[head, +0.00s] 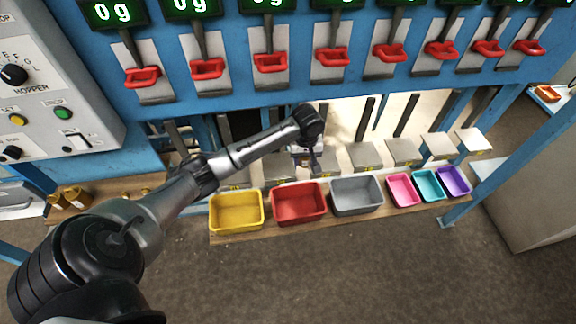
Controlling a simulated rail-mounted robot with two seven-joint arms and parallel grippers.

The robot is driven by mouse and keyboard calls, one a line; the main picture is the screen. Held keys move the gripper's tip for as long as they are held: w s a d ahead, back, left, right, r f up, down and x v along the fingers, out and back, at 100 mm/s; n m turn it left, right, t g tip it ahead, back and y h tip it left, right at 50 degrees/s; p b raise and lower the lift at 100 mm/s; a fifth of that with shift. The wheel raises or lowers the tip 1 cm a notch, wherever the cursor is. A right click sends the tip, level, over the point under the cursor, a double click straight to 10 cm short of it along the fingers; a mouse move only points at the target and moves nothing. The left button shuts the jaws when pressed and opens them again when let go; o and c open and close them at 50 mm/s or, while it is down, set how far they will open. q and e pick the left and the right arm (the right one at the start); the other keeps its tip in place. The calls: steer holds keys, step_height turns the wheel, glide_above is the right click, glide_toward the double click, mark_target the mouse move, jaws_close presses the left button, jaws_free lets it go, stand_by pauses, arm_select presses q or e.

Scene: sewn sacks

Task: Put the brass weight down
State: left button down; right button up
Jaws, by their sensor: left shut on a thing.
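My left arm reaches in from the lower left. My left gripper (305,166) points down over the row of pale scale plates, just behind the red bin. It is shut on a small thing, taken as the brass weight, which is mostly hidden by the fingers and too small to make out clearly. Whether it touches a plate below cannot be told. Other brass weights (76,198) stand on the wooden shelf at the left, with smaller ones to their right. My right gripper is not in view.
In front of the plates, a wooden ledge holds a yellow bin (236,228), a red bin (299,219), a grey bin (357,210) and smaller pink, teal and purple bins. Red levers (270,62) line the blue frame above. A control panel (50,80) stands at the left.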

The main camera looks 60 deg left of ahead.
arm_select(q)
glide_above(278, 165)
step_height(278, 165, down, 7)
steer(key=shift+d+r+b, duration=0.1)
steer(key=shift+r+b, duration=0.1)
steer(key=shift+b, duration=0.1)
steer(key=shift+f, duration=2.05)
steer(key=c, duration=0.6)
jaws_free()
steer(key=shift+f, duration=0.15)
